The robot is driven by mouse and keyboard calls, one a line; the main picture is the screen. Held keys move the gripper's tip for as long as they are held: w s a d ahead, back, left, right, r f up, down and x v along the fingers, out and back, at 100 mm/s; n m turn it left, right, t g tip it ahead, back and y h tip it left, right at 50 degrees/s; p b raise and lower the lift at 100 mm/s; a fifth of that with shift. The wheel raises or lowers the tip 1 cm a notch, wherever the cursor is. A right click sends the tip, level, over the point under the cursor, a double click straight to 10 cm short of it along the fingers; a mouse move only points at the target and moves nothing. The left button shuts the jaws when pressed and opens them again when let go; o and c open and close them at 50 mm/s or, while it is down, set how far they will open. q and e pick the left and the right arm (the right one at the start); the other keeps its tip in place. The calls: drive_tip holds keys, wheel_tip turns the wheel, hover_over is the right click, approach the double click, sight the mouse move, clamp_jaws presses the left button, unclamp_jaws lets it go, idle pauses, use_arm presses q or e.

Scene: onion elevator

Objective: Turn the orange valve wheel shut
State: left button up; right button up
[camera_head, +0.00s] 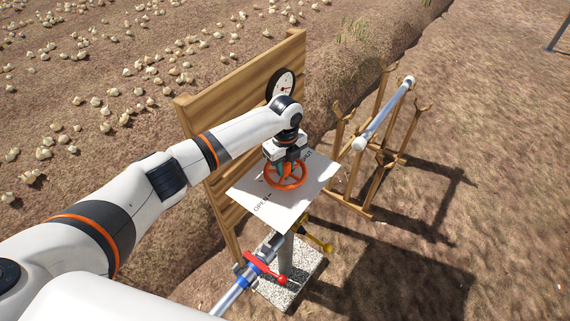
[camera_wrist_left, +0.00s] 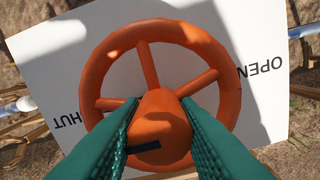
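The orange valve wheel (camera_head: 285,175) lies over a tilted white plate (camera_head: 312,190), with "OPEN" readable on it. In the left wrist view the wheel (camera_wrist_left: 93,75) fills the middle, with its spokes and a raised hub bearing a dark mark. The plate (camera_wrist_left: 45,75) there shows "OPEN" at right and a partly hidden "SHUT" at left. My left gripper (camera_head: 284,164) points down over the wheel. Its green fingers (camera_wrist_left: 160,104) lie close against both sides of the hub and look clamped on it. My right gripper is not in view.
A wooden board (camera_head: 235,92) with a round gauge (camera_head: 281,84) stands behind the plate. A wooden rack (camera_head: 378,160) holds a grey pipe (camera_head: 384,114) at right. A red-handled valve (camera_head: 262,267) and yellow handle (camera_head: 318,241) sit below the plate. Open soil lies at right.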

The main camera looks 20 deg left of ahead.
sight(286, 162)
use_arm(q)
drive_tip(key=o, duration=0.4)
wheel_tip(286, 162, up, 12)
drive_tip(key=shift+r+b, duration=0.1)
drive_tip(key=shift+b, duration=0.8)
